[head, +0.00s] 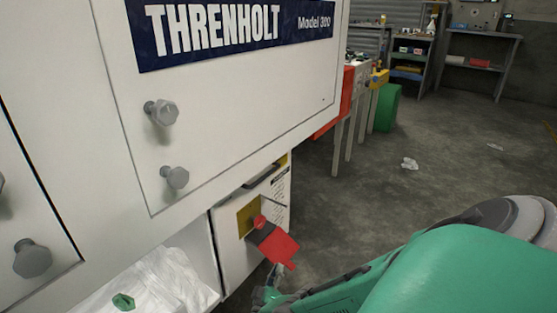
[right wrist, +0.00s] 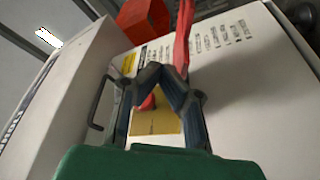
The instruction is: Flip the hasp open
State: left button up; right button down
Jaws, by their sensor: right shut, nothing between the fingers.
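A red lever (head: 277,243) stands out from a yellow plate (head: 247,218) on the white lower box. The right wrist view also shows the red lever (right wrist: 183,38) and the yellow plate (right wrist: 155,122). I cannot make out for sure which part is the hasp. My right gripper (head: 277,268) is just below the lever's free end in the head view. In the right wrist view its fingertips (right wrist: 160,72) are together and empty, in front of the plate and beside the lever. Whether they touch the lever is unclear. My left gripper is not in view.
A white machine panel (head: 225,110) with grey knobs overhangs the box (head: 232,258). A clear plastic bag (head: 165,280) lies at lower left. The floor (head: 440,150) to the right is mostly free.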

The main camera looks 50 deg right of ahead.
jog(key=r+v, duration=0.3)
jog(key=v, duration=1.1)
jog(key=shift+a+f, duration=0.2)
jog(key=shift+a, duration=0.1)
